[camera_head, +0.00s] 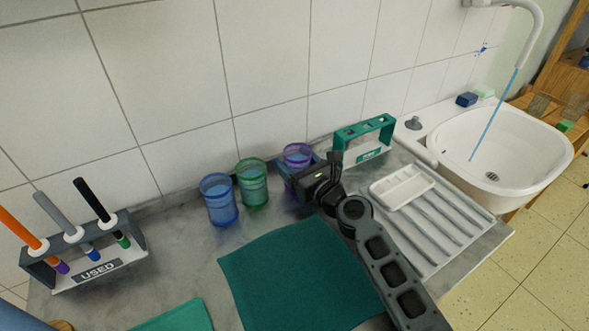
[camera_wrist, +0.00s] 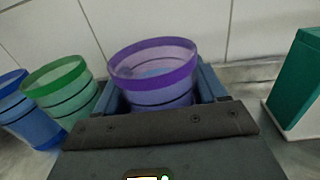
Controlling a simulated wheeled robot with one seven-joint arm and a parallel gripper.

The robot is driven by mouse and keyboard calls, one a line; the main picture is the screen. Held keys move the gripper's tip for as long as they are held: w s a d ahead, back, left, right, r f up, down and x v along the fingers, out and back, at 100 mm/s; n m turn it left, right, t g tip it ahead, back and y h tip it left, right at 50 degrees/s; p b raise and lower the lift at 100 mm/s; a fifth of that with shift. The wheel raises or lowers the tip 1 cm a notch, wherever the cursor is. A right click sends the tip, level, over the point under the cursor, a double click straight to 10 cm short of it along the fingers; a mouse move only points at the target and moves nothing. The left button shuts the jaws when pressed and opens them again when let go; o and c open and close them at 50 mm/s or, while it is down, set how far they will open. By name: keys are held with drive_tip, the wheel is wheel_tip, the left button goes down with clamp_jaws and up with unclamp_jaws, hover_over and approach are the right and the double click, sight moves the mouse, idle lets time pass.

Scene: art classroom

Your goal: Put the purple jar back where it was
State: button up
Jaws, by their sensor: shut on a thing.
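The purple jar (camera_head: 298,156) stands at the right end of a row of jars by the tiled wall, with some liquid inside. In the wrist view the purple jar (camera_wrist: 155,75) is between the blue fingers of my gripper (camera_wrist: 158,92), which is shut on it. In the head view my gripper (camera_head: 300,175) reaches the jar from the right front and hides its lower part. The green jar (camera_head: 252,183) stands just left of it, and the blue jar (camera_head: 219,199) is further left. I cannot tell whether the purple jar's base touches the counter.
A teal rack (camera_head: 365,133) stands close on the right. A white paint palette (camera_head: 402,186) lies on the ribbed drainboard (camera_head: 440,225) by the sink (camera_head: 500,160). A "USED" brush rack (camera_head: 98,268) is at left. A teal cloth (camera_head: 295,275) covers the front counter.

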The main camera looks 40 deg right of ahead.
drive_tip(key=shift+f, duration=0.15)
drive_tip(key=shift+f, duration=0.15)
drive_tip(key=o, duration=1.1)
drive_tip(key=shift+o, duration=0.2)
drive_tip(key=shift+s+r, duration=0.1)
drive_tip(key=shift+r, duration=0.1)
drive_tip(key=s, duration=0.4)
drive_tip(key=s+a+b, duration=0.1)
drive_tip(key=s, duration=0.6)
drive_tip(key=shift+s+a, duration=0.25)
drive_tip(key=shift+s, duration=0.15)
